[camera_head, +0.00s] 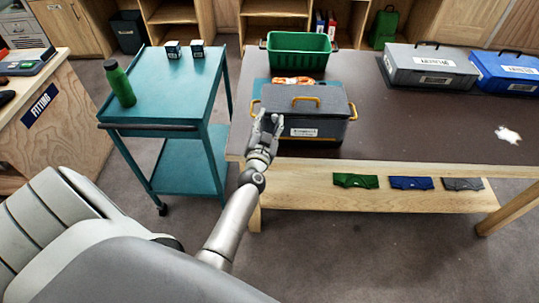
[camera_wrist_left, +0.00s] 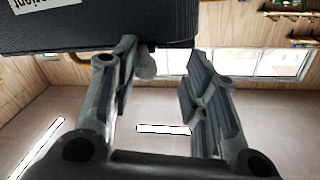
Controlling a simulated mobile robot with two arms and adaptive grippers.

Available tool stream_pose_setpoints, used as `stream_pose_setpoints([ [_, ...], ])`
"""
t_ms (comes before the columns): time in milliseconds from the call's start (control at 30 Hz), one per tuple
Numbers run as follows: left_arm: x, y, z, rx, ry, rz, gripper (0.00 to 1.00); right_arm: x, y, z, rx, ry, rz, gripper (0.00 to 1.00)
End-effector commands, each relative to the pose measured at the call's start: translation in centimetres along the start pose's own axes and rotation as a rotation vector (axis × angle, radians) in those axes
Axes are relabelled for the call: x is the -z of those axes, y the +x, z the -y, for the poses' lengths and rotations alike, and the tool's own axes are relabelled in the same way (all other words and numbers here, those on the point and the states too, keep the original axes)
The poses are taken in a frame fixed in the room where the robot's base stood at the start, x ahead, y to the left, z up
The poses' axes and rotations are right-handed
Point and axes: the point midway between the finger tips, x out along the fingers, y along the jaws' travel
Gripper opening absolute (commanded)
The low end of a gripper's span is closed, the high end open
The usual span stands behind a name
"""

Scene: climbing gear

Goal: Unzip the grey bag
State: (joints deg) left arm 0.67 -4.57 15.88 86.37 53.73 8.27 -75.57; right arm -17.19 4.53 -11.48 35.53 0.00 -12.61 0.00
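The grey bag (camera_head: 316,97) stands on the dark table top, box-shaped with a flat grey top, yellow handles and a white label on its front. The bag's dark underside or side, with part of a label, fills the upper left of the left wrist view (camera_wrist_left: 95,28). My left gripper (camera_head: 269,115) is at the bag's front left corner, fingers pointing up. In the left wrist view its fingers (camera_wrist_left: 162,58) are apart. A small grey rounded piece (camera_wrist_left: 146,66) hangs beside the left finger; I cannot tell whether it is the zip pull or whether it is touched. My right gripper is out of view.
A green crate (camera_head: 298,48) stands behind the bag, with orange items between them. Grey (camera_head: 430,70) and blue (camera_head: 511,73) cases stand at the back right. A teal cart (camera_head: 170,85) with a green bottle (camera_head: 119,83) is left. The table's right front is mostly clear.

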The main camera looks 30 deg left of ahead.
Motion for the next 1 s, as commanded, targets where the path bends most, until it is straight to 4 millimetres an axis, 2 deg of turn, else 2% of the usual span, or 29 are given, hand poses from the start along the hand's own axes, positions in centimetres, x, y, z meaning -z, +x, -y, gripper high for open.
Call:
stream_pose_setpoints([
  [33,0.1,-1.0,0.0,-0.002,0.0,0.005,0.4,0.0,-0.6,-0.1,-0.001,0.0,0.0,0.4],
  [267,0.1,-4.9,0.0,-0.003,0.001,0.005,0.4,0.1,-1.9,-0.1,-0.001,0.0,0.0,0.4],
  [500,0.1,-9.7,0.0,-0.004,0.0,0.005,0.4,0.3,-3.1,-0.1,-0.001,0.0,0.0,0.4],
  [1000,-8.1,-11.7,-5.9,-0.16,-0.01,0.116,0.4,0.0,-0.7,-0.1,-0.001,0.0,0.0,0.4],
])
